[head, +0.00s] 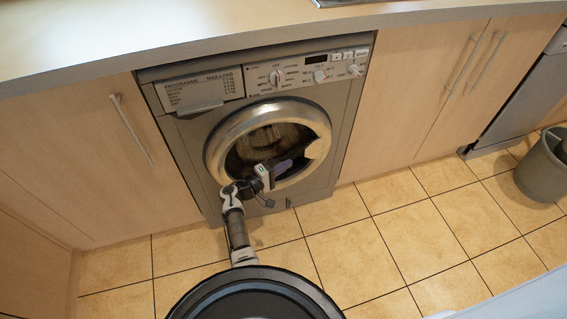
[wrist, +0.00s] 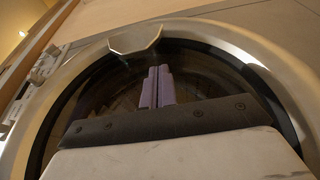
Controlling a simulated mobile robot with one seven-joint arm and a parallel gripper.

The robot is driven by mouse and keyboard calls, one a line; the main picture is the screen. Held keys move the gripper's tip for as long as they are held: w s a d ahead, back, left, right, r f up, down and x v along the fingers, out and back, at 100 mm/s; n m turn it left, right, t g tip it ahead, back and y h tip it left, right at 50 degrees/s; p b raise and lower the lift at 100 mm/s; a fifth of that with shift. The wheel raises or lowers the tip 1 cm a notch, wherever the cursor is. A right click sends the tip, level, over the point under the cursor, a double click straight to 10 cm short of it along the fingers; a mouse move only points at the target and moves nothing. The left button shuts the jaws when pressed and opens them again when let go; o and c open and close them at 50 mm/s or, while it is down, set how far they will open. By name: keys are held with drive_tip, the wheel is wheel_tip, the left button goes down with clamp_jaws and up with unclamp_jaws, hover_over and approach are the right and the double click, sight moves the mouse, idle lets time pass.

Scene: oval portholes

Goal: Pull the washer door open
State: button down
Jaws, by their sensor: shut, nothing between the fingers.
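The washer (head: 340,125) is a grey front-loader built in under the counter. Its round door (head: 222,135) has a wide metallic ring around dark glass and looks closed. The door's pale handle plate (head: 317,149) is on the right side of the ring; in the wrist view the handle (wrist: 135,39) is at the top, ahead of the fingers. My gripper (head: 284,165) is in front of the lower glass, left of and below the handle. In the wrist view its purple fingers (wrist: 157,86) are together and empty. I cannot tell whether they touch the glass.
Wooden cupboards with bar handles flank the washer, at left (head: 80,150) and right (head: 400,100). The counter (head: 200,30) overhangs above. A grey bin (head: 540,168) stands at far right. The tiled floor (head: 400,230) at front right is clear.

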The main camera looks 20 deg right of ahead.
drive_tip(key=b+x, duration=0.1)
drive_tip(key=x, duration=0.6)
drive_tip(key=shift+w, duration=0.1)
